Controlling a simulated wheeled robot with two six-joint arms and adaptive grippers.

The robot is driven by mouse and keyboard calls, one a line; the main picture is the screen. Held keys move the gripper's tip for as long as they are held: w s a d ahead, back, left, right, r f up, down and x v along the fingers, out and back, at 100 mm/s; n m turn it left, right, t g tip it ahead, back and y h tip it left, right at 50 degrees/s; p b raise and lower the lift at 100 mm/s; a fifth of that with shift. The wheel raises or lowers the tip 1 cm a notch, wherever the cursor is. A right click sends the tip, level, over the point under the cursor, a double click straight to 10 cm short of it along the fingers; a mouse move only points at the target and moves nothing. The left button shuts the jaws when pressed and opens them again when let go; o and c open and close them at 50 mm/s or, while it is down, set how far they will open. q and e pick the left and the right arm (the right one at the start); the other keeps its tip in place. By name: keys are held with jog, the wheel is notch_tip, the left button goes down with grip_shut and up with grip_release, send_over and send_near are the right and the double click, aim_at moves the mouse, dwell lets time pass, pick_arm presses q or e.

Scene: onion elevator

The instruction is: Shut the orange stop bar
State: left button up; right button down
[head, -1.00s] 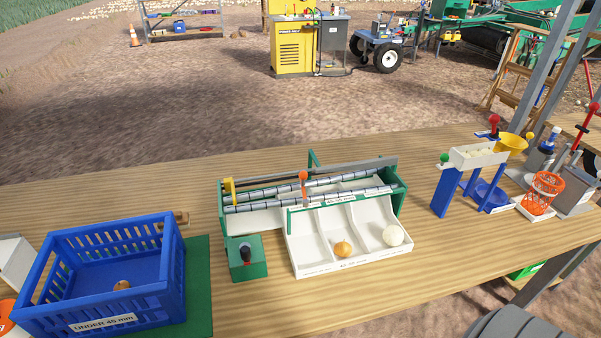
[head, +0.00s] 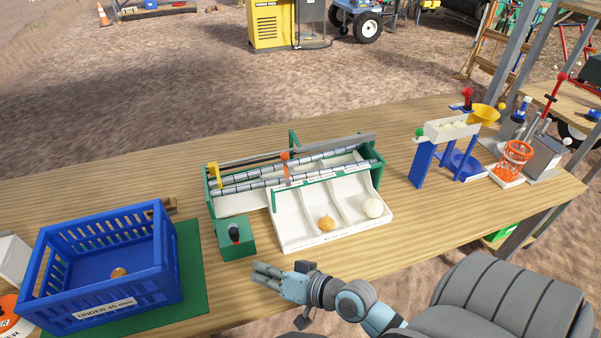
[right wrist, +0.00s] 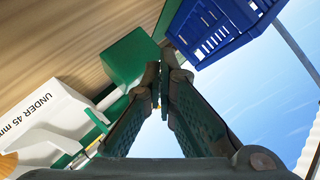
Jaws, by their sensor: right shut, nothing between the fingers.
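The orange stop bar (head: 286,170), with a round orange knob on top, stands upright across the metal rollers of the green-and-white sorter (head: 378,180). Its exact angle is hard to tell. My right gripper (head: 262,272) is shut and empty, low over the front edge of the table, in front of the sorter's green control box (head: 234,240) and apart from the bar. In the right wrist view the shut fingers (right wrist: 164,78) point toward the green box (right wrist: 129,57); the stop bar cannot be made out there. My left gripper is not in view.
Two onions, one orange (head: 326,223) and one white (head: 374,208), lie in the sorter's tray. A blue crate (head: 150,275) holding an onion stands at left on a green mat. A blue-legged stand (head: 418,165) and an orange basket (head: 515,160) are at right. Bare table lies between.

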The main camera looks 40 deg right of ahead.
jog(key=w+d+r+m+t+h, duration=0.1)
jog(key=w+d+r+m+t, duration=0.2)
jog(key=r+m, duration=0.1)
jog(key=m+t+h, duration=0.3)
jog(key=m+h, duration=0.4)
jog(key=m, duration=0.3)
send_near(285, 163)
jog(key=s+a+r, duration=0.1)
jog(key=s+a, duration=0.4)
jog(key=d+m+g+h, duration=0.2)
jog(key=d+m+h, duration=0.4)
jog(key=d+m, duration=0.15)
jog(key=shift+n, duration=0.45)
jog(key=w, duration=0.3)
jog(key=w+d, duration=0.1)
jog(key=w, duration=0.6)
jog(key=shift+w+d+r+b, duration=0.25)
jog(key=shift+w+r+b, duration=0.05)
jog(key=shift+w+b, duration=0.05)
jog(key=shift+w+a, duration=0.1)
jog(key=shift+a, duration=0.1)
